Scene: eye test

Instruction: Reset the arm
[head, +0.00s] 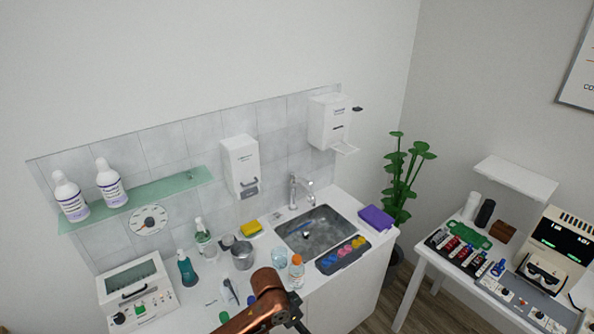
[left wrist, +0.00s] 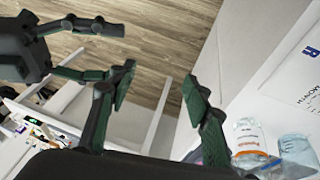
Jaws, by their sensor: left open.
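In the head view my left arm comes in at the bottom centre as a copper-coloured link (head: 262,304). The black part of my left gripper (head: 297,321) shows at its end over the counter's front, mostly cut off by the frame edge. In the left wrist view the two fingers of my left gripper (left wrist: 159,86) are spread apart with nothing between them. A second black gripper, my right one (left wrist: 122,46), shows at the upper left there, its fingers apart and empty, partly overlapped by a left finger. My right gripper is not seen in the head view.
The white counter (head: 345,297) holds a sink (head: 318,240), bottles, a metal cup (head: 242,254) and a dark tray (head: 343,255). An orange-capped bottle (head: 296,270) stands close to my left arm. A side table (head: 425,262) carries devices. Wooden floor (left wrist: 150,30) lies between.

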